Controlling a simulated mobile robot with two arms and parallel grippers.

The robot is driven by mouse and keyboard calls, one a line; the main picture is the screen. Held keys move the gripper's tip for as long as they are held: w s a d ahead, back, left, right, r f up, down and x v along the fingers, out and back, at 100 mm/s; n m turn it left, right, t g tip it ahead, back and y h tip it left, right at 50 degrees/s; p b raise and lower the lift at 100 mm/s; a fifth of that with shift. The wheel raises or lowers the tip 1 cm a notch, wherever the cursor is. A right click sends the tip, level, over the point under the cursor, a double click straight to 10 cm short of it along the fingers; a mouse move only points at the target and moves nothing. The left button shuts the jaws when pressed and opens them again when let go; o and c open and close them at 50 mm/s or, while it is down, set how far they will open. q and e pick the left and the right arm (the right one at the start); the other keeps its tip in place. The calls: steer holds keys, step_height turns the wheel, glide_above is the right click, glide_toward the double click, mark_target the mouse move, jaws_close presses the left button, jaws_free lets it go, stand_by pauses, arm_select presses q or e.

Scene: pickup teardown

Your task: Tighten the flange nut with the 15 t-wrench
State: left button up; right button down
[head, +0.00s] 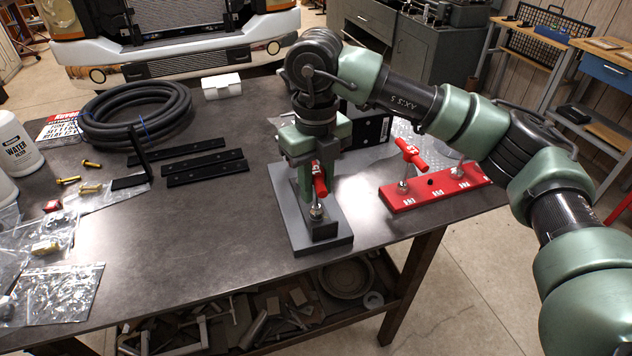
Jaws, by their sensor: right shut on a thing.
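My right gripper (313,168) points down over the grey fixture (330,242) near the table's front edge. It is shut on the red handle of a T-wrench (320,184), which stands roughly upright. The wrench's metal shaft runs down to the flange nut area (316,212) on the fixture's small dark block. I cannot tell if the socket is fully seated on the nut. The number on this wrench is too small to read. My left gripper is not in view.
A red rack (432,188) with white labels stands at the right and holds another red T-wrench (411,154). A coiled black hose (134,112), dark flat bars (190,160), brass bolts (90,188) and plastic bags (58,292) lie at the left. The table is clear left of the fixture.

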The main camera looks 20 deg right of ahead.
mark_target(317, 170)
steer(key=shift+r, duration=0.5)
steer(key=shift+s+r, duration=0.1)
steer(key=shift+r, duration=0.2)
steer(key=shift+r+p, duration=0.25)
steer(key=shift+p, duration=0.1)
steer(key=shift+r+p, duration=1)
steer(key=shift+r, duration=0.85)
steer(key=shift+f, duration=0.15)
